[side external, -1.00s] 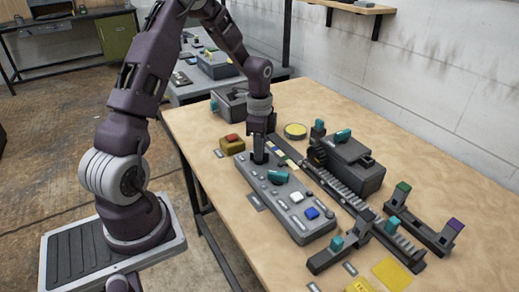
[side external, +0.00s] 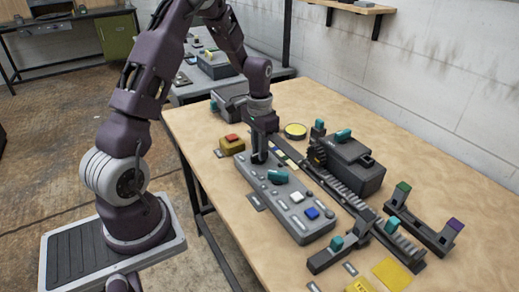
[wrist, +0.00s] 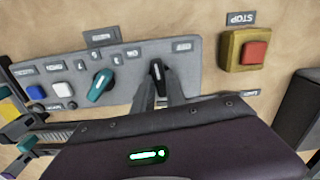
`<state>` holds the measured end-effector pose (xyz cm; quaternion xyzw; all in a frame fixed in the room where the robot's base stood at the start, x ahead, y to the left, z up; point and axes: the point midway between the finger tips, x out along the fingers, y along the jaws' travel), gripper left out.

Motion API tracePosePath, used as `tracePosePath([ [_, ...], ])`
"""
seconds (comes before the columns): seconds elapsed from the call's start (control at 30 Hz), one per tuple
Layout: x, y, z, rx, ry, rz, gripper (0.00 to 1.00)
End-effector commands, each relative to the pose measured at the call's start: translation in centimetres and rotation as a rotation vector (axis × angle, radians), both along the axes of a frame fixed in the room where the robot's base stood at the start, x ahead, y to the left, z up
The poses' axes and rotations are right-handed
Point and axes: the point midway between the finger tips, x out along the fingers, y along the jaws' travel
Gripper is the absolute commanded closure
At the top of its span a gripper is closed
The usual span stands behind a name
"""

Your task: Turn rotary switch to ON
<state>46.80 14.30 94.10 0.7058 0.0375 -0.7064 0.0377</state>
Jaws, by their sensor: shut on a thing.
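A grey control panel (side external: 289,216) lies on the wooden table; it fills the middle of the wrist view (wrist: 205,60). A black rotary switch (wrist: 156,70) stands near the panel's end in the wrist view. My gripper (side external: 259,158) is down at the panel's far end in the side view. In the wrist view my gripper (wrist: 159,85) has its fingers closed on either side of the black switch. In the side view the switch is hidden by the fingers.
A teal knob (side external: 278,176), a white button (side external: 296,197) and a blue button (side external: 312,213) are on the same panel. A yellow box with a red STOP button (side external: 232,141) stands beside it. A toothed rail (side external: 340,186) and dark housing (side external: 355,165) lie to the right.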

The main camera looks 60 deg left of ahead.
Motion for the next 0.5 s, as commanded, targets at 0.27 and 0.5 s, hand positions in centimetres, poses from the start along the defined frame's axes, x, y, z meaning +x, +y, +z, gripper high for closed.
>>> tracePosePath([
  [0.27, 0.10, 0.02, 0.11, 0.002, -0.004, 0.258, 1.00],
  [0.5, 0.10, 0.01, 0.11, 0.001, -0.004, 0.454, 1.00],
])
